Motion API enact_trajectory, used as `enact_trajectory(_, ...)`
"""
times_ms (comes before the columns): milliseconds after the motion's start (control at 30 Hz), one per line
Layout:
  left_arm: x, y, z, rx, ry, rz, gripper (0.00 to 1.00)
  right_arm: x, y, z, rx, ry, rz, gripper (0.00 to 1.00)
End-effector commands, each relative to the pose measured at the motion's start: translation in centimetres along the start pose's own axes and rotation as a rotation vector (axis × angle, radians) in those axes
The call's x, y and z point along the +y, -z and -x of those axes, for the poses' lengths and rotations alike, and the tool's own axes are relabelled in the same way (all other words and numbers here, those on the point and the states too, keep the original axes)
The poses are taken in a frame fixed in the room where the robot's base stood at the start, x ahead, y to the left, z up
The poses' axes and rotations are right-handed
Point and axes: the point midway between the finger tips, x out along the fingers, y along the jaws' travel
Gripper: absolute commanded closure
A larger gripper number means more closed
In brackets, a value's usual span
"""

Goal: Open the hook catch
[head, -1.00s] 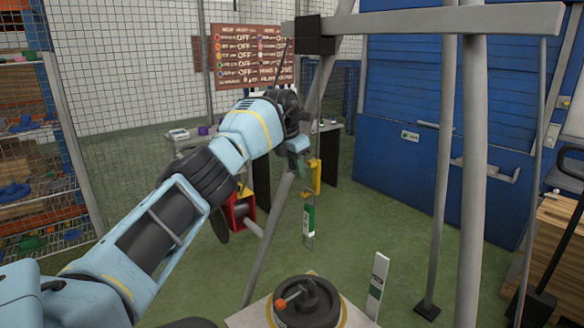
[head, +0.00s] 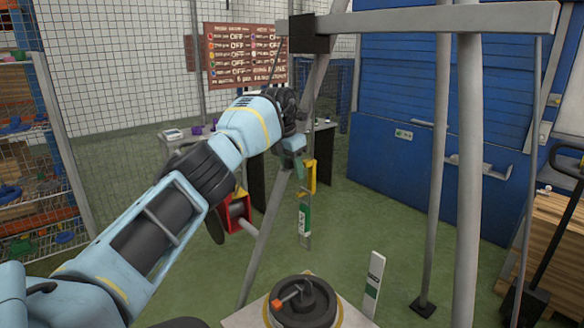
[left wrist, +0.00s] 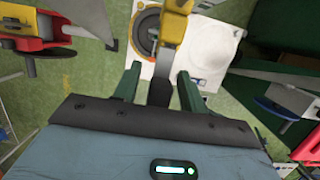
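A yellow metal piece (head: 310,177), which looks like the hook catch, hangs by the slanted grey frame leg, with a green-and-white tag (head: 304,219) below it. In the left wrist view the yellow piece (left wrist: 173,25) has a dark flat part (left wrist: 160,88) reaching between my fingers. My left gripper (head: 295,168) is just left of the yellow piece in the head view. In the left wrist view my left gripper (left wrist: 159,88) is open, with green fingers on either side of the dark part and gaps showing. The catch's fastening is too small to make out. My right gripper is not in view.
Grey frame posts (head: 470,180) stand at the right, before a blue shutter (head: 400,110). A red reel (head: 237,212) is at the left.

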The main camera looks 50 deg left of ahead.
Motion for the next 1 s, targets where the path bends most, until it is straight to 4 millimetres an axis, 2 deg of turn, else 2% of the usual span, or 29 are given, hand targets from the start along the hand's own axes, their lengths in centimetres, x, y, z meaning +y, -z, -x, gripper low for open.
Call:
enact_trajectory(167, 0.0, 0.0, 0.2, -0.002, 0.000, 0.000, 0.58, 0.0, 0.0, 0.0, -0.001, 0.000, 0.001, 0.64)
enact_trajectory(267, 0.0, -0.1, 1.0, -0.003, 0.000, 0.000, 0.58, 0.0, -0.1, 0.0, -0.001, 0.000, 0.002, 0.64)
enact_trajectory(533, 0.0, 0.0, 5.3, -0.003, 0.000, 0.001, 0.58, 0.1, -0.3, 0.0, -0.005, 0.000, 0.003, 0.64)
enact_trajectory(700, 0.0, 0.0, 7.1, 0.000, 0.000, 0.000, 0.58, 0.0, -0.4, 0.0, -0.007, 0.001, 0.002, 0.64)
enact_trajectory(1000, 0.0, 0.0, 7.8, 0.000, 0.000, 0.000, 0.58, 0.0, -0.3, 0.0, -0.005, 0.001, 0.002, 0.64)
